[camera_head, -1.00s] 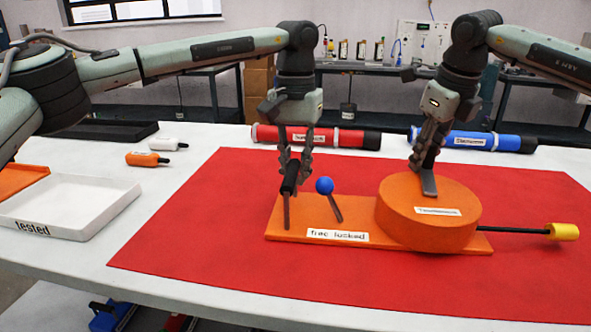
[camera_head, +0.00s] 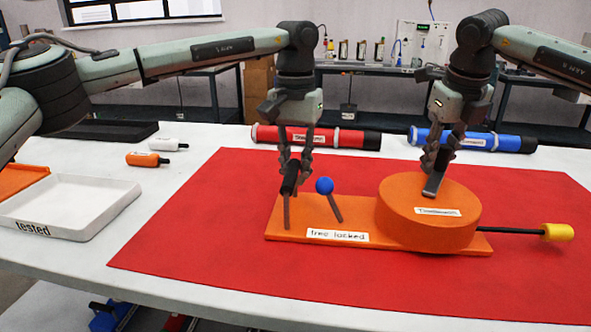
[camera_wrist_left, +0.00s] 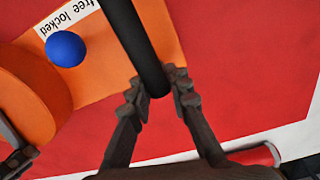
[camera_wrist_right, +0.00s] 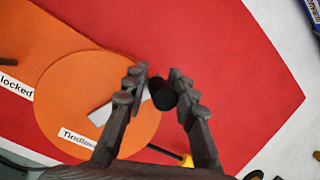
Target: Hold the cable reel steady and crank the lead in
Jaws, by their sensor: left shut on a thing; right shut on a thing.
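The cable reel is an orange drum (camera_head: 420,215) on a flat orange base (camera_head: 290,228) on the red mat. My left gripper (camera_head: 292,168) is shut on the black grip (camera_head: 289,184) of a post at the base's left end; the grip also shows in the left wrist view (camera_wrist_left: 140,45). My right gripper (camera_head: 440,165) is shut on the black crank knob (camera_wrist_right: 164,96) above the drum. The grey crank arm (camera_head: 433,187) lies across the drum top. The black lead (camera_head: 508,230) runs out to the right and ends in a yellow plug (camera_head: 557,232).
A lever with a blue ball (camera_head: 324,185) rises from the base behind the "free locked" label. Red (camera_head: 310,136) and blue (camera_head: 470,139) tubes lie behind the mat. A white "tested" tray (camera_head: 60,228) sits left. The mat's front is clear.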

